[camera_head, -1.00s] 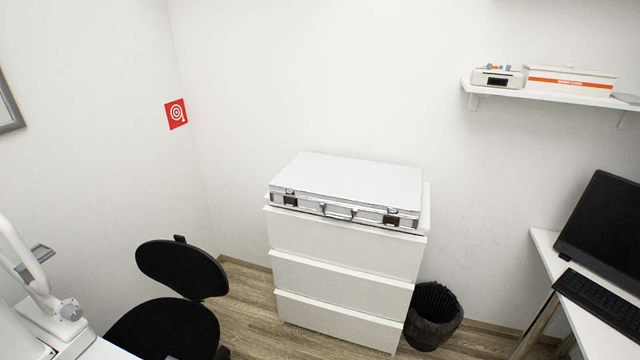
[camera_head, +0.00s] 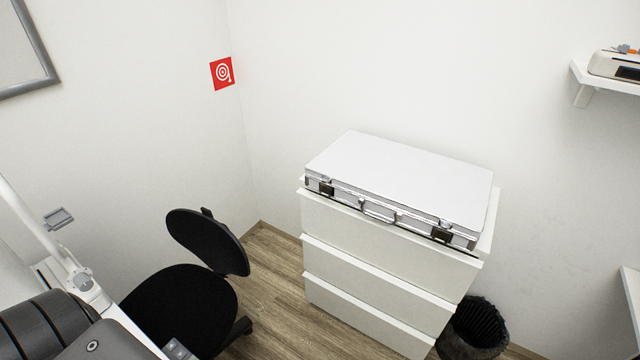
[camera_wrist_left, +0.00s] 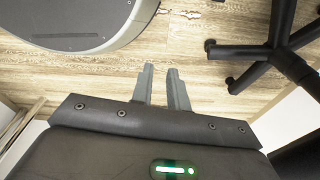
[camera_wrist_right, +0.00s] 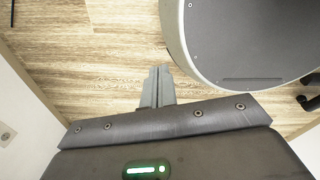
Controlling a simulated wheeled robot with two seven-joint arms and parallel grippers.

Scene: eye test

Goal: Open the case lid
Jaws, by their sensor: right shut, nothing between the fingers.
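The silver-white case (camera_head: 400,180) lies flat on top of a white drawer unit (camera_head: 375,250) in the head view, and its lid is closed. Its front side shows a handle (camera_head: 378,211) between a left latch (camera_head: 326,189) and a right latch (camera_head: 441,234). Neither gripper is seen near the case. My left gripper (camera_wrist_left: 161,72) shows in its wrist view with a gap between the fingers, empty, above the wooden floor. My right gripper (camera_wrist_right: 159,72) shows in its wrist view with its fingers together, nothing between them, also above the floor.
A black chair (camera_head: 185,305) stands left of the drawer unit, and a black waste bin (camera_head: 474,325) stands at its right. A wall shelf (camera_head: 590,80) is at upper right. White equipment (camera_head: 30,225) fills the left edge. Wooden floor (camera_head: 262,285) shows between chair and drawers.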

